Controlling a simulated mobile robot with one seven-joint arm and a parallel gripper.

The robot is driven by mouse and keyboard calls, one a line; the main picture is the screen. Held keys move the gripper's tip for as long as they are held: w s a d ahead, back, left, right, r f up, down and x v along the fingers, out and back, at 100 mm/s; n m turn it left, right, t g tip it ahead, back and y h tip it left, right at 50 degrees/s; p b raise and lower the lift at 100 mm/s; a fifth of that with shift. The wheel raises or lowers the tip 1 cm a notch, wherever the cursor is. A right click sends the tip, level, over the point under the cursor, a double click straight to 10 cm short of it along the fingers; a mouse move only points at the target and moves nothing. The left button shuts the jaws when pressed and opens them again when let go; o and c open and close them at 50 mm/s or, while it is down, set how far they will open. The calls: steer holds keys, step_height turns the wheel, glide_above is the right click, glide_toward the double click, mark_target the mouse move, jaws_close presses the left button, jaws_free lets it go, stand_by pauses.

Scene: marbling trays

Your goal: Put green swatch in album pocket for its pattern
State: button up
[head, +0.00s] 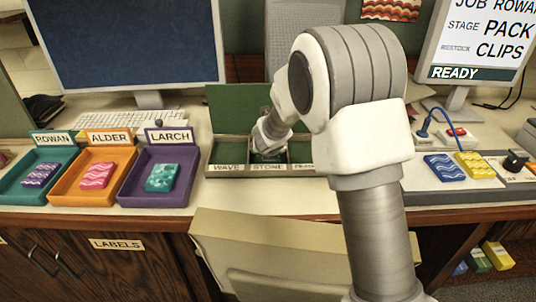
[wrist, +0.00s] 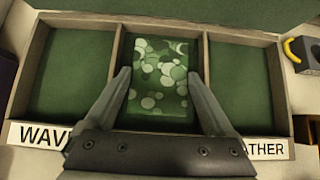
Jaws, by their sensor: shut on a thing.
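The green swatch (wrist: 157,80), with pale and dark round spots like stones, is between the fingers of my gripper (wrist: 159,74), which is shut on it. It lies over or in the middle pocket of the album (wrist: 113,50); I cannot tell if it touches the floor. The left pocket (wrist: 70,75) and right pocket (wrist: 240,80) look empty. In the head view the album's front labels (head: 250,168) read WAVE, STONE and a partly hidden third; the middle one is STONE. The wrist view shows the third ending in ATHER. My arm hides the swatch in the head view.
To the left stand the teal ROWAN tray (head: 17,188), orange ALDER tray (head: 62,190) and purple LARCH tray (head: 130,190), each holding a swatch. Blue (head: 444,167) and yellow (head: 475,164) swatches lie at the right. A chair back (head: 240,235) stands in front.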

steer(key=shift+r, duration=0.1)
steer(key=shift+f, duration=0.2)
steer(key=o, duration=1.2)
steer(key=shift+r, duration=0.1)
